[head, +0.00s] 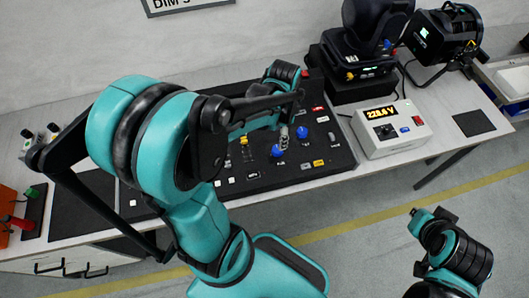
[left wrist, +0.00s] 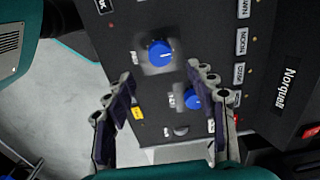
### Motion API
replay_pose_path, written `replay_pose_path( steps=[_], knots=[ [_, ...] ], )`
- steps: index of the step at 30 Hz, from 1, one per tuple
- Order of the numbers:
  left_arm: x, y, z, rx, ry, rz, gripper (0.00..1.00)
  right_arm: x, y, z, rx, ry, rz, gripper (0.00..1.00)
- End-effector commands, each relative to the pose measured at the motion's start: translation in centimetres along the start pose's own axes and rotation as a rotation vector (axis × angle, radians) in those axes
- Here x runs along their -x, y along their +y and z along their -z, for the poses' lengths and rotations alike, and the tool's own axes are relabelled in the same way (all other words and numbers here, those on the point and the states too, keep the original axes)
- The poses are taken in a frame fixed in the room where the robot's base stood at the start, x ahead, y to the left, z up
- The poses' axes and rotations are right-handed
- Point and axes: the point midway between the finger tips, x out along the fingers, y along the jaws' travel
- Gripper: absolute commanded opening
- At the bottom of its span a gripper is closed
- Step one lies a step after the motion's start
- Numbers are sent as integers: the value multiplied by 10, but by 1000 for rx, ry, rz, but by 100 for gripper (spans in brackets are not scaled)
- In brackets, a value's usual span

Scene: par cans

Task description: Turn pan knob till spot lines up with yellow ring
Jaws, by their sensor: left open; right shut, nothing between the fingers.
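Two blue knobs with white pointer lines sit on the black console (head: 340,160); one knob (head: 277,151) is nearer the front and the other (head: 302,132) further back. In the left wrist view one knob (left wrist: 160,53) lies just beyond the open fingers and the other (left wrist: 193,99) lies between them, beside the right finger. Their small labels are too blurred to read. My left gripper (head: 285,136) is open above the console, apart from the knobs as far as I can tell. My right gripper (head: 430,217) is shut and empty over the floor. No light spot or yellow ring shows.
A white meter box (head: 390,128) with a lit display stands right of the console. Black stage lights (head: 440,35) stand behind it. A yellow line (head: 450,190) crosses the floor. An orange box (head: 12,214) is at the far left.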

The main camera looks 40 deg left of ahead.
Motion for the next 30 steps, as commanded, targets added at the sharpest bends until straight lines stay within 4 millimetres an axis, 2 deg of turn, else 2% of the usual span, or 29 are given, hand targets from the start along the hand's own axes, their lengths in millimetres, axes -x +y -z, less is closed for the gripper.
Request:
replay_pose_path(
  steps=[15, 26, 27, 30],
  knots=[
    [-72, -1, 0, -5, -3, -3, 56, -26, 0, -18, 0, 0, 0, 0],
    [-78, 0, 0, -5, -3, -3, 56, -27, 0, -19, 0, 0, 0, 0],
    [-78, 0, 0, -5, -3, -3, 54, -27, 0, -19, 0, 0, 0, 0],
    [-78, 0, 0, -5, -3, -3, 27, -27, 0, -19, 0, 0, 0, 0]
  ],
)
